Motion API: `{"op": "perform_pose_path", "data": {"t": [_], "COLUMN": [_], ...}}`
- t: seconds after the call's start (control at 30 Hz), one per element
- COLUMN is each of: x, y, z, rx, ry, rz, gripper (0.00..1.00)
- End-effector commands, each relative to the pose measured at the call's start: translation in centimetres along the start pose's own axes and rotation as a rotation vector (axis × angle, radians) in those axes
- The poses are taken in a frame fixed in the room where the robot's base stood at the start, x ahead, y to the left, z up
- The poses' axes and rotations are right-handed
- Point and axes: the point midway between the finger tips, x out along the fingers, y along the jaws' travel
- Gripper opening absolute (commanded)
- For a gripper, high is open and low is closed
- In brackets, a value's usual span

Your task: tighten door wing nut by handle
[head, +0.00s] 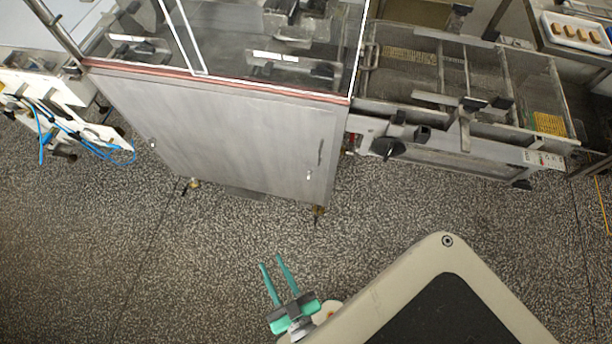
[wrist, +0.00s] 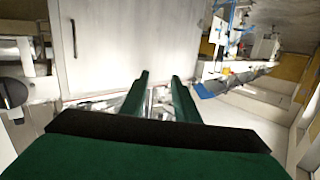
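The cabinet door (head: 225,135) is a grey metal panel below a clear-walled upper section. A dark, narrow handle (head: 320,152) sits near its right edge. A small pale fitting (head: 309,175) lies just below the handle, possibly the wing nut; its shape is too small to tell. My gripper (head: 271,261) has two green fingers set apart with nothing between them. It is over the floor, in front of and apart from the door. In the wrist view the gripper (wrist: 160,78) also shows open, with a pale door panel (wrist: 125,45) beyond and a dark handle (wrist: 73,38) at left.
A mesh conveyor section (head: 440,75) with a black knob (head: 388,149) adjoins the cabinet at right. White equipment with blue hoses (head: 100,145) stands at left. The speckled floor (head: 130,260) before the door is clear. A tray of brown pieces (head: 578,36) is at far right.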

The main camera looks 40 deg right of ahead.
Motion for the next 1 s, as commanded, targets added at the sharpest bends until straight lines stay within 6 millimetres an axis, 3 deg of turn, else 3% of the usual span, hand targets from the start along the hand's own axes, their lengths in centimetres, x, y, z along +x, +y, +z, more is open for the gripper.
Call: {"op": "perform_pose_path", "data": {"t": [0.1, 0.3, 0.6, 0.8, 1.0], "x": [3.5, 9.4, 17.6, 20.8, 21.9], "y": [1.7, 5.3, 12.8, 16.8, 18.6], "z": [3.4, 8.3, 14.0, 15.9, 16.6], "rx": [0.019, 0.036, 0.026, 0.009, 0.001], "ry": [0.046, 0.104, 0.139, 0.131, 0.124], "rz": [0.082, 0.239, 0.511, 0.646, 0.701], "gripper": [0.28, 0.28, 0.28, 0.28, 0.28]}}
